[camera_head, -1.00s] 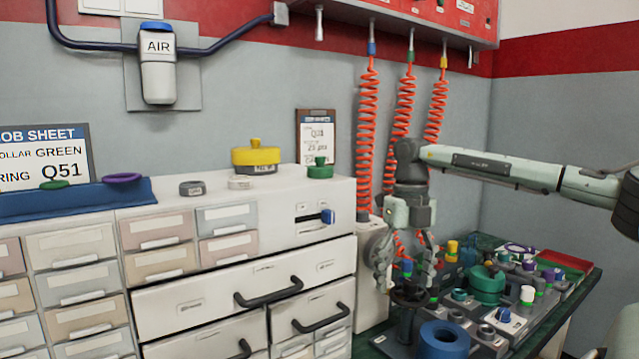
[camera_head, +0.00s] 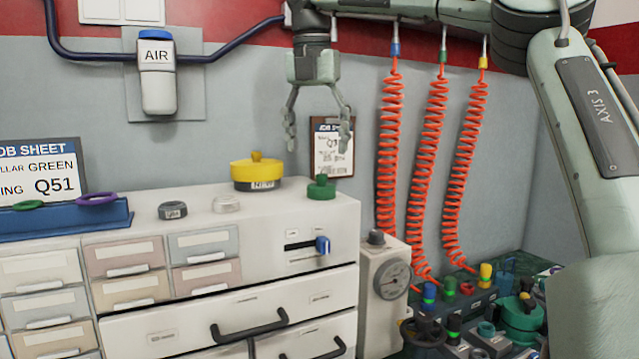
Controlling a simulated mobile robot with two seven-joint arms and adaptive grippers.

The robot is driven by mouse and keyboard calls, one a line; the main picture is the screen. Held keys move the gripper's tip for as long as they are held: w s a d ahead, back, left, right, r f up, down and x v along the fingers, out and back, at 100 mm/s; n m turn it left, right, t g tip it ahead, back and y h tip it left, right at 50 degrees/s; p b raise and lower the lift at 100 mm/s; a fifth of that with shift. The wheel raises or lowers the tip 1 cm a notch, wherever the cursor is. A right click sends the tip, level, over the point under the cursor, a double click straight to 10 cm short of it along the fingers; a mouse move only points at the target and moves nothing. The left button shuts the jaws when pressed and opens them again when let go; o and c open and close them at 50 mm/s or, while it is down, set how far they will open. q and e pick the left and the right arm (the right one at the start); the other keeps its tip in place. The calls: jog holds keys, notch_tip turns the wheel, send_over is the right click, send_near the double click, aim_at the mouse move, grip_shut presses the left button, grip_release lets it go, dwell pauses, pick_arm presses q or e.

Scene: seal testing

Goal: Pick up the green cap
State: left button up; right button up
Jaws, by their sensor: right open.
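The green cap (camera_head: 321,188), a short round piece with a knob on top, sits upright on the right end of the white cabinet top (camera_head: 285,208). My right gripper (camera_head: 317,140) is open and empty, its fingers pointing down. In the picture its fingertips are just above the cap, apart from it; the depth between them is hard to tell. My left gripper is not in view.
A yellow lidded piece (camera_head: 256,172) stands left of the cap, with a dark ring (camera_head: 173,210) and a pale ring (camera_head: 226,204) further left. A clipboard (camera_head: 332,147) hangs behind. Orange coiled hoses (camera_head: 390,150) hang at right, above a crowded green bench.

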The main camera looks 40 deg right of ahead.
aim_at(322, 175)
jog(key=f, duration=0.2)
jog(key=d+f, duration=0.1)
jog(key=f, duration=0.4)
jog(key=shift+w+d+f, duration=0.15)
jog(key=shift+w+d, duration=0.1)
jog(key=shift+c, duration=0.3)
jog(key=c, duration=0.9)
